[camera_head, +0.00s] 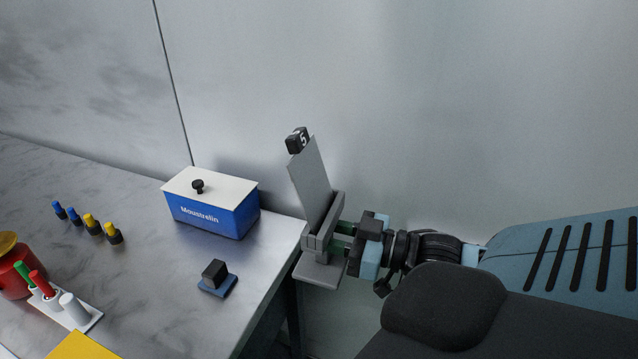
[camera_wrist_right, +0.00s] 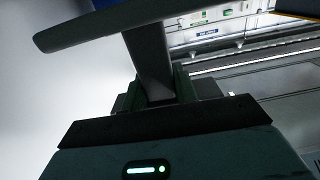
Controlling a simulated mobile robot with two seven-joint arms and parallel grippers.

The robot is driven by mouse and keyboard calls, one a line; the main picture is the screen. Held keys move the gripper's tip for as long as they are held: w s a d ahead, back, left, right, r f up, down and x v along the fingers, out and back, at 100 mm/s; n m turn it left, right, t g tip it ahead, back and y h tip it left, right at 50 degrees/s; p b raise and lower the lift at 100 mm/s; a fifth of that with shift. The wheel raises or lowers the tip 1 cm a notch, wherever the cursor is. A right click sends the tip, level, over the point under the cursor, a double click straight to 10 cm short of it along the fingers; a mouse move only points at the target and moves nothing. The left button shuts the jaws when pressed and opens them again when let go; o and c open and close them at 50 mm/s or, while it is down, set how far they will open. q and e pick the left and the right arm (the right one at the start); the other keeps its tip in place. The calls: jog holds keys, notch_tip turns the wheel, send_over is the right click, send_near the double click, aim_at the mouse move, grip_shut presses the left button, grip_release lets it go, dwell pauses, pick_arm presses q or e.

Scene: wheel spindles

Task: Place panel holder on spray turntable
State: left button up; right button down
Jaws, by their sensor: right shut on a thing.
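The panel holder (camera_head: 321,262) is grey, with a flat base and an upright slot. It carries a tilted grey panel (camera_head: 311,181) with a black tag marked 5 on top. My right gripper (camera_head: 341,240) is shut on the holder and holds it in the air just off the right edge of the table. The right wrist view also shows the holder (camera_wrist_right: 150,60) between the fingers, partly cut off at the top. No turntable can be made out for certain in these frames. My left gripper is not in view.
The marbled table (camera_head: 150,255) holds a blue box with a white lid (camera_head: 213,205), a black block on a blue base (camera_head: 216,279), several blue and yellow small pieces, a white rack (camera_head: 78,316) with coloured cylinders, and a red container (camera_head: 14,277). A grey wall stands behind.

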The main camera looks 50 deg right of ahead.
aim_at(321, 281)
dwell(0.5)
jog(key=shift+s+f+m+h+p, duration=0.3)
jog(key=shift+s+f+h+p, duration=0.1)
jog(key=shift+h+p, duration=0.1)
jog(key=a+h+p, duration=0.1)
jog(key=s+a+f+m+h+p, duration=0.1)
jog(key=s+a+f+m+t+h, duration=0.1)
jog(key=a, duration=0.1)
jog(key=shift+s+a+p, duration=0.1)
jog(key=shift+s+p, duration=0.05)
jog(key=shift+p, duration=0.25)
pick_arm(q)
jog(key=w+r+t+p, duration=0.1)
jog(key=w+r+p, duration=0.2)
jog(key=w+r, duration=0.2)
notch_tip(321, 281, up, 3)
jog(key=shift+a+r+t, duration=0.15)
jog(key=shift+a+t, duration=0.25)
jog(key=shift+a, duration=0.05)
pick_arm(e)
jog(key=a+r+m+h, duration=0.2)
jog(key=a+r+h, duration=0.1)
jog(key=a, duration=0.5)
jog(key=shift+a+r+t, duration=0.15)
jog(key=shift+r+t, duration=0.15)
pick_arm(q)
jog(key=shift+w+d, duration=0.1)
pick_arm(e)
jog(key=shift+a+f, duration=0.1)
jog(key=shift+a, duration=0.05)
